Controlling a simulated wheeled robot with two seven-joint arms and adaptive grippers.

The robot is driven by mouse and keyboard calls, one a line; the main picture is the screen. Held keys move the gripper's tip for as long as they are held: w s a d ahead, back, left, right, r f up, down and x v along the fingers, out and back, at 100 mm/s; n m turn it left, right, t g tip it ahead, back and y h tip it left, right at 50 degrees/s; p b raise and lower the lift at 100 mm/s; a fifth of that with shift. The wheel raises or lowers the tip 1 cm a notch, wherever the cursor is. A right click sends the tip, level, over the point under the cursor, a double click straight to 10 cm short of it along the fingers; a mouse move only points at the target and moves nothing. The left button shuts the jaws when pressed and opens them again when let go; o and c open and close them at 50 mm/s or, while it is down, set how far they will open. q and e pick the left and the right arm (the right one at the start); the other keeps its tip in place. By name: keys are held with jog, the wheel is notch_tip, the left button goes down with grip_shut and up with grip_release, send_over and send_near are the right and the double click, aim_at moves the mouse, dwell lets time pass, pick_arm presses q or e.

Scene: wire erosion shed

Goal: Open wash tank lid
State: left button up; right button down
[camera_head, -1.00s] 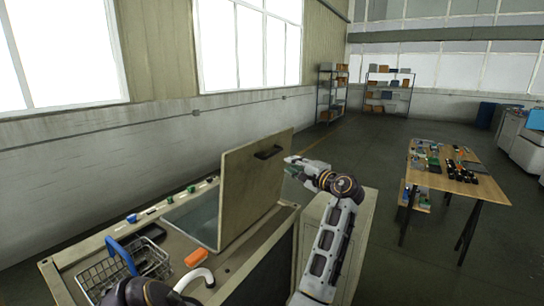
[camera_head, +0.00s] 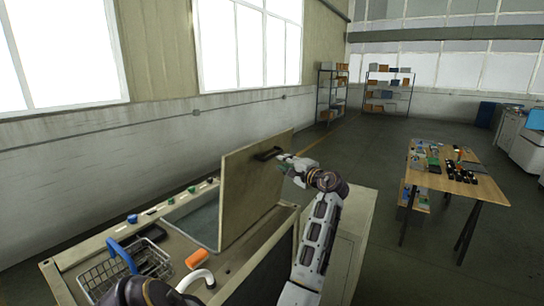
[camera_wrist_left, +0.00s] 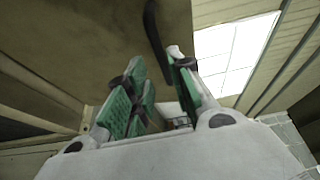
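The wash tank lid (camera_head: 245,198) is a beige panel standing steeply raised on the tank, with the water-filled opening (camera_head: 198,222) showing behind it. Its dark handle (camera_head: 268,153) is near the top edge of the face towards my arm. My left gripper (camera_head: 283,160) is at the right end of this handle. In the left wrist view its green-padded fingers (camera_wrist_left: 154,68) are apart, with the dark handle bar (camera_wrist_left: 154,38) just beyond and between their tips. I cannot tell whether they touch it.
A wooden table (camera_head: 480,187) with small parts stands at the right. Open floor lies between.

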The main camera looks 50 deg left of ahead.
aim_at(272, 156)
pick_arm(q)
jog(key=a, duration=0.3)
jog(key=a+p, duration=0.1)
jog(key=a, duration=0.2)
jog(key=a+p, duration=0.1)
jog(key=a, duration=0.1)
jog(key=shift+w+a, duration=0.3)
jog(key=shift+a, duration=0.1)
jog(key=shift+f, duration=0.1)
grip_shut()
